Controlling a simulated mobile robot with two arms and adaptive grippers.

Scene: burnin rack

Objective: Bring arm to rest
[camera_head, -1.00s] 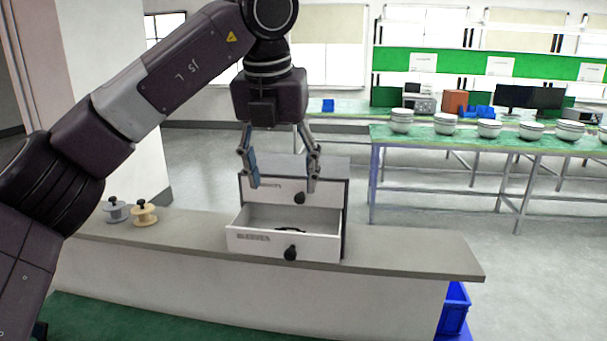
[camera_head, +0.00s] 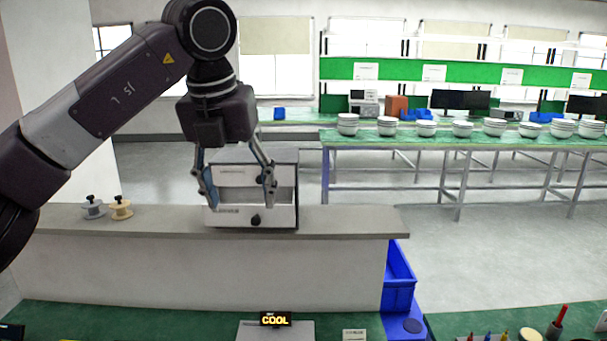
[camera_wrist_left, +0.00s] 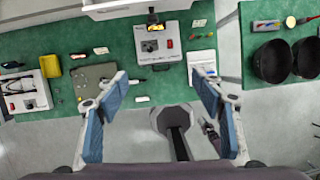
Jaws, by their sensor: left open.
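My left gripper (camera_head: 238,198) hangs fingers-down from the arm in the head view. Its two fingers are apart, with nothing between them. They overlap a small white drawer cabinet (camera_head: 286,160) in the picture; I see no sign of touching. The cabinet's lower drawer (camera_head: 232,219), with a dark knob, looks pulled out. The fingers partly cover the upper drawer. In the left wrist view the open gripper (camera_wrist_left: 161,85) shows blue-padded fingers with floor and green bench beyond. My right gripper is not clearly seen.
Two spools (camera_head: 121,208) stand left on the grey ledge (camera_head: 345,221). A blue bin (camera_head: 398,280) is right of it. A green bench (camera_head: 150,320) with a "COOL" display (camera_head: 275,319) runs along the front. White bowls (camera_head: 462,129) line the back table.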

